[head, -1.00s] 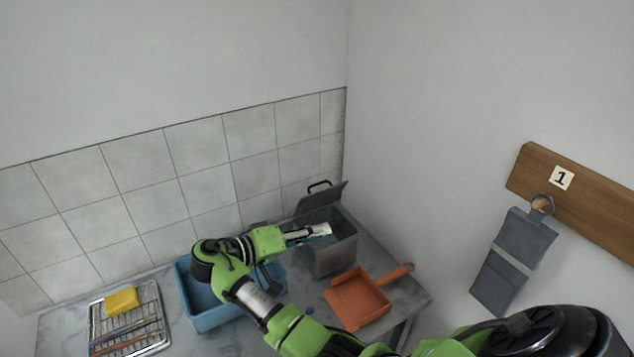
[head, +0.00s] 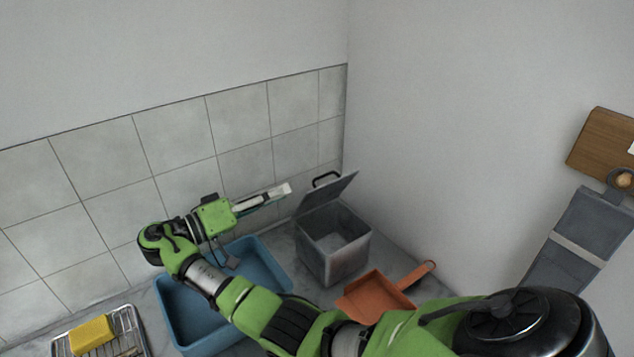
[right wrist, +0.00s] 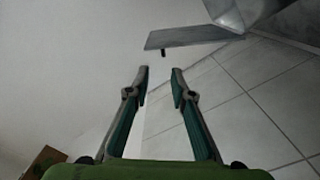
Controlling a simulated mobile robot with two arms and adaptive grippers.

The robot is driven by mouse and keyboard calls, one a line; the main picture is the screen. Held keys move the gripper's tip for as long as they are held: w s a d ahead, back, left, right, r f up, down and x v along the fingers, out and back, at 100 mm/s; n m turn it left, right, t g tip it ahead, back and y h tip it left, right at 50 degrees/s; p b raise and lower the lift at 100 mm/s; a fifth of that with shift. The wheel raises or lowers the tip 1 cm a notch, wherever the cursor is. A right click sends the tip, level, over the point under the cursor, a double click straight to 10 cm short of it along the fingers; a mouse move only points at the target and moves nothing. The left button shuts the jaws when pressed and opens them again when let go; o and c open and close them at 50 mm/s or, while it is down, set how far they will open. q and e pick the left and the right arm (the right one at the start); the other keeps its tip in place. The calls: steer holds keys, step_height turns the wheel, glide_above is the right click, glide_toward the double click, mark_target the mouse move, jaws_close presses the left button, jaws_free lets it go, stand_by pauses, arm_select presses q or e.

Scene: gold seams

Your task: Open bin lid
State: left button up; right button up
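The grey metal bin (head: 333,258) stands in the corner of the counter with its inside showing and empty. Its lid (head: 328,196) is raised, tilted up on the side near the tiled wall, with a black handle (head: 326,179). My right gripper (head: 288,189) is in the air left of the lid, apart from it in the head view. In the right wrist view its two fingers (right wrist: 160,70) are spread with nothing between them, and the lid (right wrist: 190,37) shows beyond the tips. My left gripper is out of view.
A blue tub (head: 268,254) sits left of the bin, below my right arm. An orange dustpan (head: 372,296) lies in front of the bin. A wire rack (head: 63,345) with a yellow sponge (head: 91,335) is at lower left. Grey cloth (head: 580,235) hangs at right.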

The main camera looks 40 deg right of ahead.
steer(key=p, duration=0.2)
glide_toward(325, 175)
steer(key=d+p, duration=0.1)
steer(key=d, duration=0.3)
steer(key=d+p, duration=0.2)
steer(key=d, duration=0.2)
steer(key=shift+s+d+p, duration=0.25)
steer(key=shift+d+p, duration=0.05)
steer(key=shift+d, duration=0.1)
steer(key=shift+s+d, duration=0.15)
steer(key=shift+d, duration=0.45)
steer(key=shift+d+f, duration=0.1)
steer(key=shift+d, duration=0.05)
jaws_close()
